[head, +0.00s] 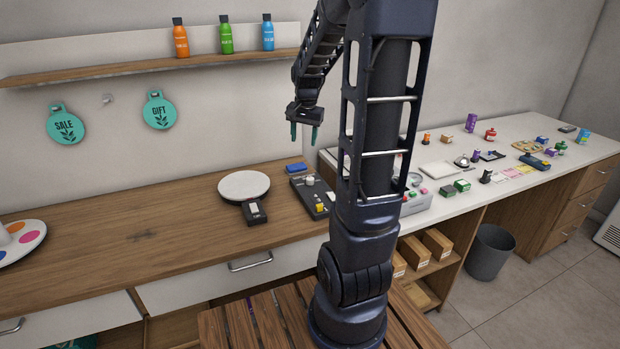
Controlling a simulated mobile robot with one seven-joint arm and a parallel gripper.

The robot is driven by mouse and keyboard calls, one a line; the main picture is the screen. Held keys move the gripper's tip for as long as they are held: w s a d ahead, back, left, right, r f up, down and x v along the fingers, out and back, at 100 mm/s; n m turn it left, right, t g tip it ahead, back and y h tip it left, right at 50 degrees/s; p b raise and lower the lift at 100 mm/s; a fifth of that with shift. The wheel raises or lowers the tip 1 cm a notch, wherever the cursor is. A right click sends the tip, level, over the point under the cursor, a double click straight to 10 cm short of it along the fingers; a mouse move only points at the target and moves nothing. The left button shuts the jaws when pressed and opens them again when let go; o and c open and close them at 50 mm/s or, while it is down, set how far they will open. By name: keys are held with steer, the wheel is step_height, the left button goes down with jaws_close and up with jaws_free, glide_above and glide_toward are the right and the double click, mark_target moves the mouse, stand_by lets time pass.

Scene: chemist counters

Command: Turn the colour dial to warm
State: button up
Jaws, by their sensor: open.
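My gripper (303,136) hangs open and empty, fingers down, in the air above the back of the wooden counter. Below it lies a dark control panel (304,197) with a pale round knob (309,181) and a yellow part (320,208). The gripper is well above the panel and touches nothing. I cannot read any warm marking on the panel, nor tell for sure which control is the colour dial. A white disc with coloured spots (30,236) is cut off at the left edge.
A round white plate with a dark display (244,184) stands left of the panel. Bottles (226,38) stand on the wall shelf (130,70). My arm hides part of the counter right of the panel. The left counter is mostly clear.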

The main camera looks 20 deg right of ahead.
mark_target(310, 178)
steer(key=w+d+f+m+g, duration=0.2)
steer(key=w+d+f+m, duration=0.4)
steer(key=w+f, duration=0.6)
steer(key=shift+n, duration=0.7)
steer(key=f, duration=0.3)
steer(key=s+f, duration=0.1)
steer(key=f, duration=0.7)
steer(key=shift+s+d+f, duration=0.2)
steer(key=shift+s+d, duration=0.1)
steer(key=c, duration=1)
